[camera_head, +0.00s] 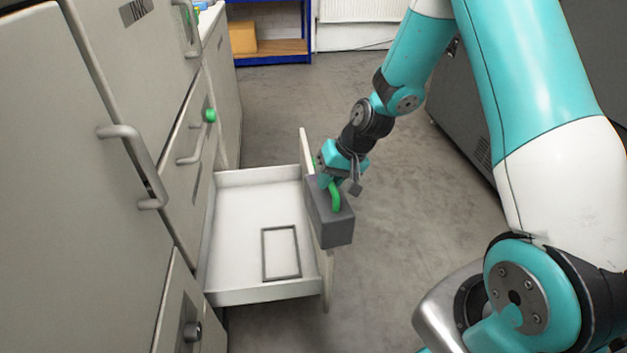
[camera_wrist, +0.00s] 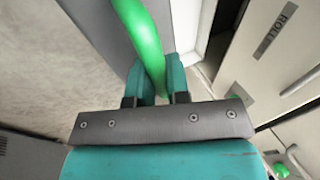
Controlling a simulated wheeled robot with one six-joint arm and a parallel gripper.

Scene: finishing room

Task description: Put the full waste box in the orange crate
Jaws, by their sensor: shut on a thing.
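The waste box is a dark grey box (camera_head: 335,230) with a green handle (camera_head: 335,196). It hangs over or just beyond the right-hand front of the open drawer (camera_head: 240,245), and I cannot tell whether it touches it. My gripper (camera_head: 329,183) is shut on the green handle. In the wrist view, the fingertips of my gripper (camera_wrist: 160,80) close around the green handle (camera_wrist: 140,35), with the grey box (camera_wrist: 97,28) beyond. The box's contents are hidden. I see no crate that is clearly the orange one.
The drawer's floor is empty but for a dark rectangular outline (camera_head: 281,252). Grey cabinets (camera_head: 60,190) with handles stand at left. A yellow-orange box (camera_head: 242,38) sits on a blue-framed shelf (camera_head: 285,47) at the back. Bare floor (camera_head: 400,210) lies right of the drawer.

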